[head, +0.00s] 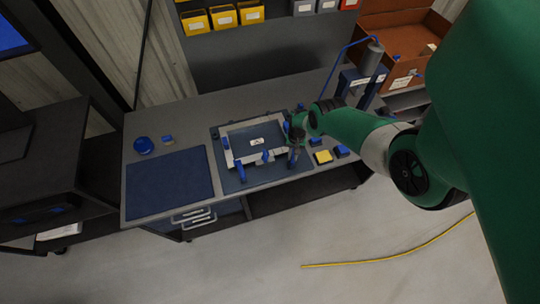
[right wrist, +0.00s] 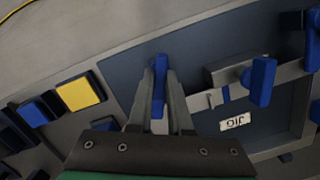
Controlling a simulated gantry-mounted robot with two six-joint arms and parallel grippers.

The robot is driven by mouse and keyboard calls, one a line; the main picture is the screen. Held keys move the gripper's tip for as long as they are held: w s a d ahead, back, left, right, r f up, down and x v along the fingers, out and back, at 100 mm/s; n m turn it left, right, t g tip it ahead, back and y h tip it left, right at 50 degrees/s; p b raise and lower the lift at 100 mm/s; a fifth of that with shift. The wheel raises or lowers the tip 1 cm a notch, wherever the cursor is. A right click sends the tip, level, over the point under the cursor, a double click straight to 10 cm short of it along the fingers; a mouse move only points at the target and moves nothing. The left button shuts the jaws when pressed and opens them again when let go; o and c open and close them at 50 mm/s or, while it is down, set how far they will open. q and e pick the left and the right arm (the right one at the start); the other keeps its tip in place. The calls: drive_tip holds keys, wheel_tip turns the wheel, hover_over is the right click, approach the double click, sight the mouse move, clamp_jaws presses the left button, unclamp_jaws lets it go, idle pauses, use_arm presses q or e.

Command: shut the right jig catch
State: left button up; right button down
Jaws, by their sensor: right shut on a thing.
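The jig (head: 238,151) is a light frame on a dark blue mat on the bench, and its label shows in the right wrist view (right wrist: 235,122). My right gripper (head: 294,158) is at the jig's right side, pointing down. Another blue catch handle (right wrist: 263,82) stands by the near edge of the frame, apart from the gripper. A further blue handle (head: 240,171) stands at the jig's front left. My left gripper is not in view.
A yellow block (head: 323,157) and small blue blocks (head: 341,151) lie right of the jig, close to my right gripper. A blue mat (head: 168,184) covers the bench's left part. A lamp-like post (head: 371,60) and cardboard box (head: 400,45) stand back right.

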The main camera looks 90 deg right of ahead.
drive_tip(key=shift+n, duration=0.5)
drive_tip(key=shift+a, duration=0.1)
drive_tip(key=n, duration=0.4)
drive_tip(key=shift+n+g, duration=0.3)
drive_tip(key=shift+g, duration=0.1)
drive_tip(key=c, duration=0.8)
unclamp_jaws()
drive_tip(key=shift+a, duration=0.1)
drive_tip(key=shift+o, duration=0.2)
